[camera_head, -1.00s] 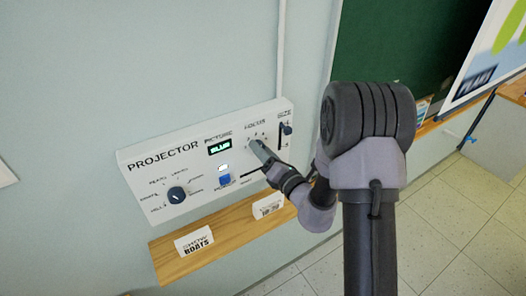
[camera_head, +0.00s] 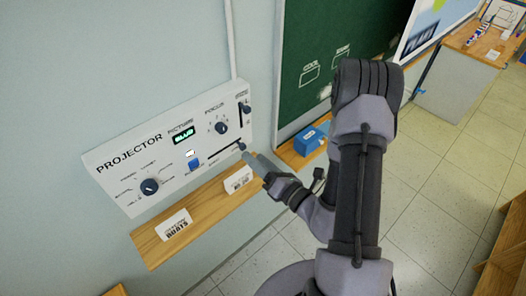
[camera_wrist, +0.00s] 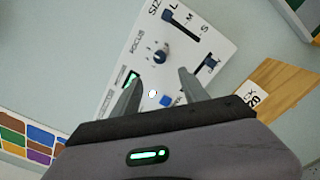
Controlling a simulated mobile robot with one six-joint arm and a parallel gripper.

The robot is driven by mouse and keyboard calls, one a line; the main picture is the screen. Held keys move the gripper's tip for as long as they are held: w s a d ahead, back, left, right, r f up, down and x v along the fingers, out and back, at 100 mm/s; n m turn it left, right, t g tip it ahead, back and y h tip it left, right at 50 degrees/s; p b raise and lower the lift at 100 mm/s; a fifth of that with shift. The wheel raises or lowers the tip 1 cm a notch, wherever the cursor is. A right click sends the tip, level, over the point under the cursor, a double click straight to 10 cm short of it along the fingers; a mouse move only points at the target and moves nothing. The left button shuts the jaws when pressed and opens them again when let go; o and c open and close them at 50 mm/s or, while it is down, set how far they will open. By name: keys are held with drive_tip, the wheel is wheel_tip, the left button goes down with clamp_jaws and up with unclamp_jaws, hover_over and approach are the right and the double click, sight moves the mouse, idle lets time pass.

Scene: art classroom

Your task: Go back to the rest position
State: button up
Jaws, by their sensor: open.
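My gripper (camera_head: 257,163) is in front of the lower right corner of the white projector panel (camera_head: 118,190), above the wooden shelf. In the wrist view my gripper (camera_wrist: 157,82) has its two fingers apart with nothing held between them. The panel (camera_wrist: 190,55) lies beyond the fingers, with the focus knob (camera_wrist: 159,57), the size slider (camera_wrist: 172,17) and the blue button (camera_wrist: 166,100) in sight. The head view also shows the lower left knob (camera_head: 149,187) and a lit green picture display (camera_head: 184,136). My arm rises at the right of the head view.
A wooden shelf (camera_head: 200,208) below the panel bears two small white cards, a left one (camera_head: 175,225) and a right one (camera_head: 238,179). A blue box (camera_head: 311,139) stands on the ledge under the green chalkboard (camera_head: 300,105). Tiled floor (camera_head: 430,150) is open at the right.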

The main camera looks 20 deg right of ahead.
drive_tip(key=s+a+n+g+y+b, duration=0.5)
drive_tip(key=a+n+g+y+b, duration=0.1)
drive_tip(key=a+n+y+b, duration=0.4)
drive_tip(key=s+a+f+n+g+h+b, duration=0.1)
drive_tip(key=s+a+f+n+g+b, duration=0.4)
drive_tip(key=n, duration=0.3)
drive_tip(key=s+a+f+n+g+h+b, duration=0.1)
drive_tip(key=s+a+f+n+g+b, duration=0.3)
drive_tip(key=s+n+g+b, duration=0.25)
drive_tip(key=s+d+f+n+h+b, duration=0.4)
drive_tip(key=s+f+n+h+b, duration=0.3)
drive_tip(key=f+b, duration=0.3)
drive_tip(key=w+d+n+t+h+b, duration=0.4)
drive_tip(key=d+n+t+b, duration=0.1)
drive_tip(key=d+t, duration=0.1)
drive_tip(key=shift+w+d+h+b, duration=0.2)
drive_tip(key=shift+w+h+b, duration=0.05)
drive_tip(key=shift+h+b, duration=0.1)
